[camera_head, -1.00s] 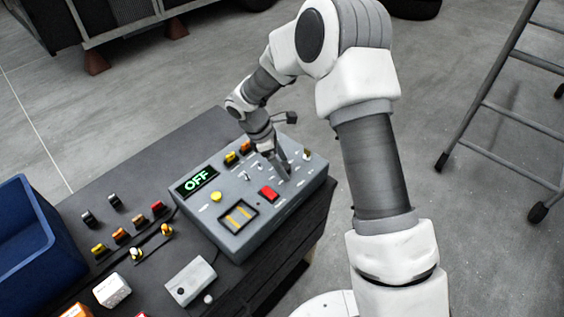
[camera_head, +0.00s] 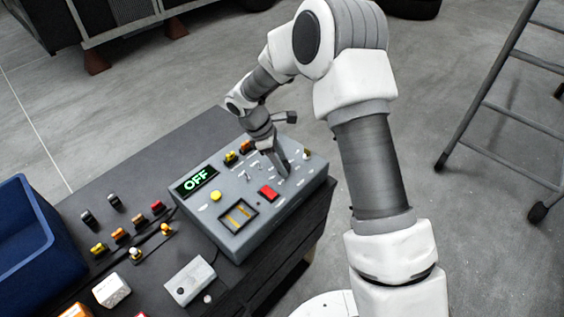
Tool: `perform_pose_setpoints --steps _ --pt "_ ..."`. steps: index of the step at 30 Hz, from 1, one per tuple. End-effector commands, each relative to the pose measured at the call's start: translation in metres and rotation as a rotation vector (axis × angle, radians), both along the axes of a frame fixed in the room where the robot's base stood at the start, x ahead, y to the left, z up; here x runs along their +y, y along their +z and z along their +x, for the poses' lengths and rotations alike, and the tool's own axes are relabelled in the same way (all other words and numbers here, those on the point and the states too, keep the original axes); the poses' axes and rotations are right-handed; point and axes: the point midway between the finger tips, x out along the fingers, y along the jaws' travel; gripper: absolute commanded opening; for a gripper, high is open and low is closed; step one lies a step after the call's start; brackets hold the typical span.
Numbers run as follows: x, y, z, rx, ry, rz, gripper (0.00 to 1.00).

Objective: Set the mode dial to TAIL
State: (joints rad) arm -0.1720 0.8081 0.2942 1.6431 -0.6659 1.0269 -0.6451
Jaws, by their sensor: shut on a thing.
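The grey control box (camera_head: 237,230) stands on the dark bench, with its display (camera_head: 196,180) reading OFF in green. My gripper (camera_head: 284,172) points down at the right part of the box's top, behind the red button (camera_head: 268,192). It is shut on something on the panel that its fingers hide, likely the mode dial. The dial's pointer and the TAIL mark cannot be made out. A small brass-coloured knob (camera_head: 307,154) shows to the right of the fingers.
A blue bin (camera_head: 38,235), loose fuses and a small grey box (camera_head: 190,281) lie left and in front. A ladder (camera_head: 490,105) stands right.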

Motion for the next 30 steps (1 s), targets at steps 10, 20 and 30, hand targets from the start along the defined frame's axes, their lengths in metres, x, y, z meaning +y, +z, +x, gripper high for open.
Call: perform_pose_setpoints --steps 10,20,30 --pt "0.0001 -0.0007 0.0023 -0.001 -0.279 0.0 0.0" --pt "-0.0008 -0.0003 0.0039 -0.001 -0.556 0.001 0.0" --pt "-0.0013 0.0001 0.0045 0.0 -0.735 0.002 0.0"
